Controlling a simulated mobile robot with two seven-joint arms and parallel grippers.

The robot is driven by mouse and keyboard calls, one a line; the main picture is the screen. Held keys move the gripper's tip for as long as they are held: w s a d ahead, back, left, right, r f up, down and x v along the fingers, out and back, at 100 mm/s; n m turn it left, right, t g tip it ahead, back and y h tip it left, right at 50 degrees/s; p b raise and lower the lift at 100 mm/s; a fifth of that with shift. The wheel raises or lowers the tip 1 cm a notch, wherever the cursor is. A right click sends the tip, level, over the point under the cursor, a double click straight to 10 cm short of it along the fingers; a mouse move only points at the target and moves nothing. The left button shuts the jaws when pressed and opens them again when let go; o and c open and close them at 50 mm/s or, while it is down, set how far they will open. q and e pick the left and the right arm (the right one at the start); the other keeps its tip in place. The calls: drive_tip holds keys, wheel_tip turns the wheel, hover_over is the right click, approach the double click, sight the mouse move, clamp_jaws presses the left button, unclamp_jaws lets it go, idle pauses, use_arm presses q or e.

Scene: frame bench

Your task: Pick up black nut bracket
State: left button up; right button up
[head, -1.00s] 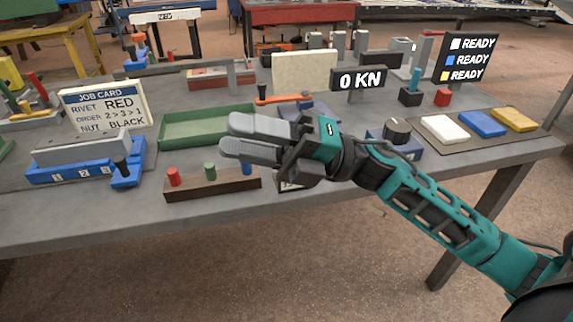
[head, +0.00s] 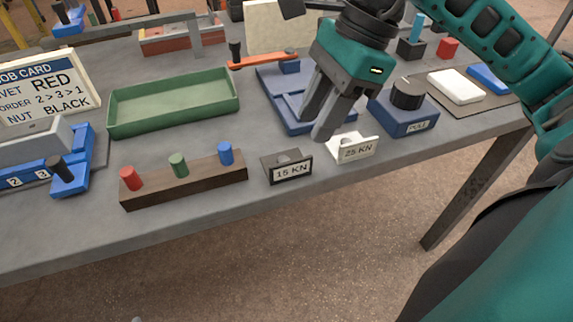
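The black nut bracket (head: 287,166), labelled 15 KN, stands near the bench's front edge, right of the wooden rivet block. A white bracket (head: 352,147), labelled 25 KN, stands just right of it. My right gripper (head: 314,124) points down above the bench, up and to the right of the black bracket and close to the white one. Its two fingers look apart, with nothing seen between them. The job card (head: 48,88) at the left reads rivet RED, order 2>3>1, nut BLACK. My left gripper is not in view.
A wooden block (head: 185,187) holds red, green and blue rivets. A green tray (head: 174,101) lies behind it. A blue fixture (head: 284,98) with an orange lever (head: 262,60) is behind my gripper.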

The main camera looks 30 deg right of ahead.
sight(291, 161)
drive_tip(key=x, duration=0.7)
drive_tip(key=shift+a+f, duration=0.15)
drive_tip(key=shift+a, duration=0.25)
drive_tip(key=shift+c, duration=0.2)
clamp_jaws()
drive_tip(key=shift+w, duration=0.1)
